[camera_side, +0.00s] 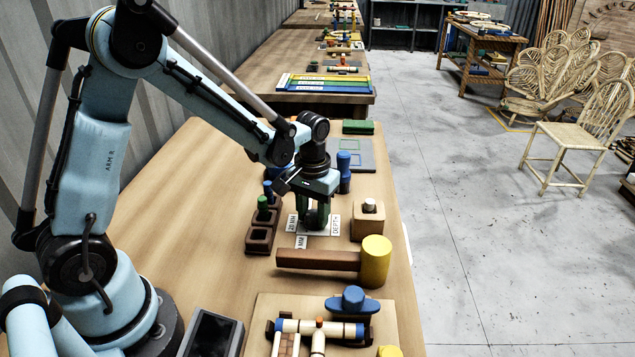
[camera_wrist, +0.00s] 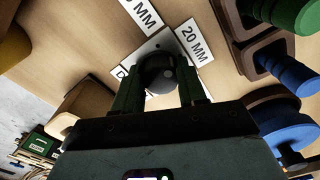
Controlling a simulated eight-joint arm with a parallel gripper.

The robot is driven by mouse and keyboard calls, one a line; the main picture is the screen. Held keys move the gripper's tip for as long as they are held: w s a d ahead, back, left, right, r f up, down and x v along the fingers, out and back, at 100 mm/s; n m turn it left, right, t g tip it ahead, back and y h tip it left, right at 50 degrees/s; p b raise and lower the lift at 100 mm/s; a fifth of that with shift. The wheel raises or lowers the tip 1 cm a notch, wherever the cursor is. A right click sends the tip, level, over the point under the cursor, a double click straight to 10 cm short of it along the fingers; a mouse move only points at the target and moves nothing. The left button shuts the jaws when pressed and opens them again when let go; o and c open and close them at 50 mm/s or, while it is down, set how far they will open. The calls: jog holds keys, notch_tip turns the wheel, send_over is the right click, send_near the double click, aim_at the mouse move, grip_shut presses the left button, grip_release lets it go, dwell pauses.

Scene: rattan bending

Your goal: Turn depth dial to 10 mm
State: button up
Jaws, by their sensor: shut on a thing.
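The depth dial (camera_wrist: 158,74) is a dark round knob on a light plate (camera_wrist: 150,48). In the wrist view my gripper (camera_wrist: 160,92) has its two green fingers on either side of the knob, shut on it. White labels lie around it: one reads "20 MM" (camera_wrist: 193,41), another ends in "0 MM" with its start cut off (camera_wrist: 138,14). In the side view my gripper (camera_side: 316,212) is down over the dial on the wooden bench, beside the "DEPTH" label (camera_side: 336,225). The fingers hide much of the knob there, and I cannot read its setting.
A mallet with a yellow head (camera_side: 376,261) lies in front of the dial. A wooden block with a pale knob (camera_side: 368,220) stands to the right. A dark wooden holder with green and blue pegs (camera_side: 262,232) stands to the left. A blue cylinder (camera_side: 344,165) stands behind.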

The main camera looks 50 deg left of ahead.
aim_at(314, 215)
jog(key=n, duration=0.4)
jog(key=shift+n, duration=0.3)
jog(key=shift+w+d+n, duration=0.1)
jog(key=shift+n, duration=1.6)
jog(key=o, duration=1.1)
jog(key=shift+c, duration=0.2)
notch_tip(314, 215, up, 12)
jog(key=shift+r, duration=0.1)
